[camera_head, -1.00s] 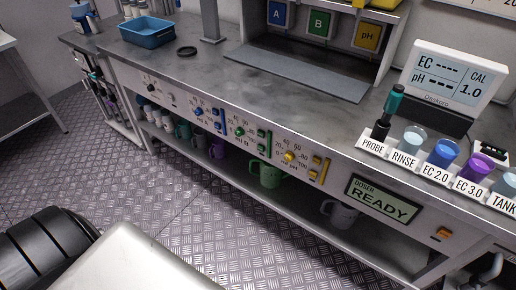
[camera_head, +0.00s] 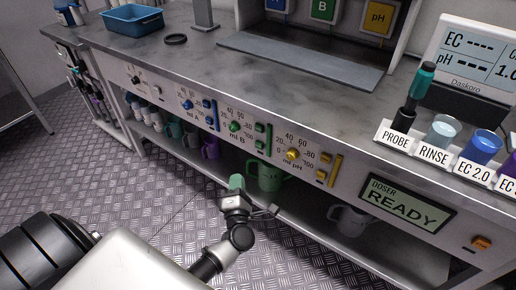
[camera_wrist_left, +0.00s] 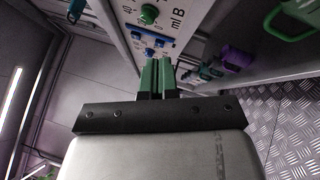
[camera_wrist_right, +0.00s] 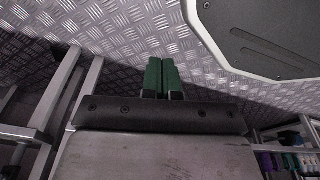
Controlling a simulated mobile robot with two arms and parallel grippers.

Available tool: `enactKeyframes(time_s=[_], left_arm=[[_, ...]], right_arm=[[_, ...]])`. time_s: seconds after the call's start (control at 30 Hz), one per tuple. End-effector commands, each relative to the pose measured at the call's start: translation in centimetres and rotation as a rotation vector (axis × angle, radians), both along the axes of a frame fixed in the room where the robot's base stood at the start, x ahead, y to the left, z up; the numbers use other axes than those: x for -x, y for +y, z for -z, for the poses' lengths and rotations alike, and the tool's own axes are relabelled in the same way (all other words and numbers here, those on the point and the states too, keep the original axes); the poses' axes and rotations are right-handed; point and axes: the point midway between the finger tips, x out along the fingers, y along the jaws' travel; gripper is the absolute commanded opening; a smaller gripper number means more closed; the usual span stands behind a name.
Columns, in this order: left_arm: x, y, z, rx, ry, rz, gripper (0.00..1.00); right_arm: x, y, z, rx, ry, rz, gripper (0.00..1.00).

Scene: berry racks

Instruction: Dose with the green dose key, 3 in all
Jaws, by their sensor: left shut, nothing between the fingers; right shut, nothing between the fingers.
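The green dose panel, marked ml B, is on the bench front in the head view, with a green knob (camera_head: 235,126) and two green keys (camera_head: 260,136) to its right. My left gripper (camera_head: 237,183) is shut and empty, below and in front of the panel, apart from the keys. Its fingers (camera_wrist_left: 157,75) are together. My right gripper (camera_wrist_right: 162,77) is shut and empty over the floor, outside the head view. The doser display (camera_head: 405,207) reads READY.
Blue (camera_head: 209,112) and yellow (camera_head: 335,171) keys flank the green ones. A green jug (camera_head: 270,178) and a grey jug (camera_head: 348,219) stand on the lower shelf. Cups and a probe (camera_head: 404,116) stand at the bench's right. Floor in front is clear.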

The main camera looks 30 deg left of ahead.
Motion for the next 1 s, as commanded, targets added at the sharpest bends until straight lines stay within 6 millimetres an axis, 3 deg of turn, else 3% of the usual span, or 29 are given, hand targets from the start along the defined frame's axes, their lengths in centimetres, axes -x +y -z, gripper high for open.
enactKeyframes(time_s=[0.2,0.6,0.77,1.0], left_arm=[[0.3,1.4,-1.9,0.151,-0.145,-0.07,0.0],[0.0,1.4,-2.0,0.156,-0.149,-0.072,0.0],[-1.3,1.3,-1.9,0.155,-0.15,-0.072,0.0],[-4.6,1.0,-1.8,0.155,-0.148,-0.071,0.0]], right_arm=[[-0.8,0.1,0.1,-0.001,-0.006,0.002,0.0],[-0.9,0.1,-0.1,-0.001,-0.008,0.002,0.0],[-1.8,0.3,-0.9,-0.002,-0.017,0.003,0.0],[-3.8,0.6,-3.5,-0.004,-0.037,0.007,0.0]])
